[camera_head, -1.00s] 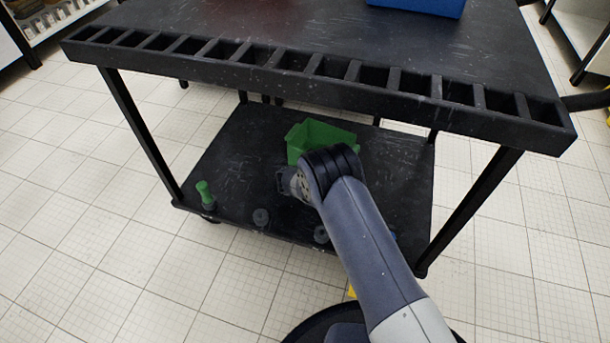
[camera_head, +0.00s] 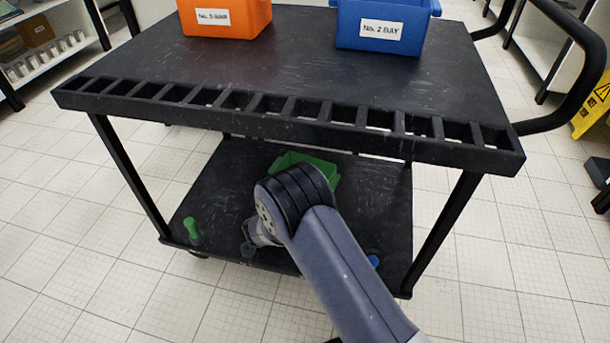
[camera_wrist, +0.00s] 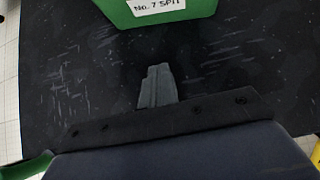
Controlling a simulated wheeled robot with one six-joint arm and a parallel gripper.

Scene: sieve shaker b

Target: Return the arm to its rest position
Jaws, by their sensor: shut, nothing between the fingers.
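My gripper (camera_wrist: 157,72) shows in the wrist view with its fingers together and nothing between them, over the dark shelf surface. In the head view my arm (camera_head: 335,265) reaches from the lower right toward the cart's lower shelf (camera_head: 225,180), and its rounded wrist joint mostly hides the gripper. The wrist joint overlaps a green bin (camera_head: 290,160) on that shelf. The bin also shows at the top of the wrist view (camera_wrist: 125,14), with a white label, beyond the fingertips.
A green-topped piece (camera_head: 193,230) stands at the shelf's front left, and a small blue item (camera_head: 373,261) shows at right. The slotted upper edge (camera_head: 290,130) overhangs the shelf. Orange (camera_head: 250,12) and blue (camera_head: 385,12) bins stand on top. The tiled floor in front is open.

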